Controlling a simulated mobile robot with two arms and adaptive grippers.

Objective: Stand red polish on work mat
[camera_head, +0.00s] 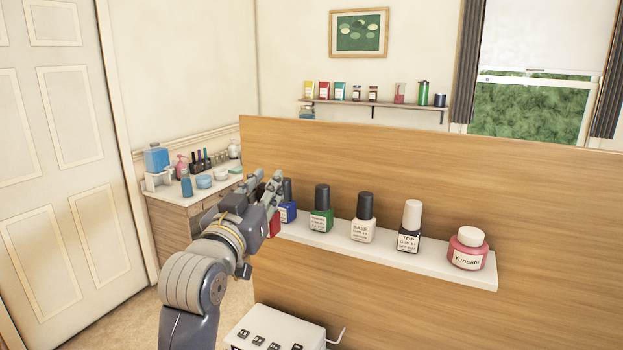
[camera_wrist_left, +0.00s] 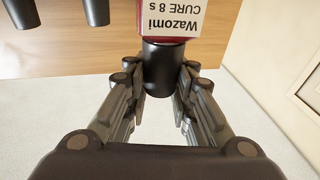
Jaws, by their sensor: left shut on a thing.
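The red polish (camera_head: 275,226) is a red bottle at the left end of the white wall shelf (camera_head: 400,259), mostly hidden behind my left gripper (camera_head: 267,188). In the left wrist view the red polish (camera_wrist_left: 168,38) shows its white label, "Wazomi CURE 8 s", and its black cap lies between the fingers of the left gripper (camera_wrist_left: 163,78). The left gripper is shut on the cap. I cannot tell whether the bottle still touches the shelf. No work mat can be made out. My right gripper is not in view.
On the shelf, a blue polish (camera_head: 288,212) stands close beside the gripper, then green (camera_head: 321,220), base (camera_head: 362,230) and top (camera_head: 409,240) bottles and a pink jar (camera_head: 467,255). A white box (camera_head: 275,328) is below. A cluttered side cabinet (camera_head: 175,215) stands behind left.

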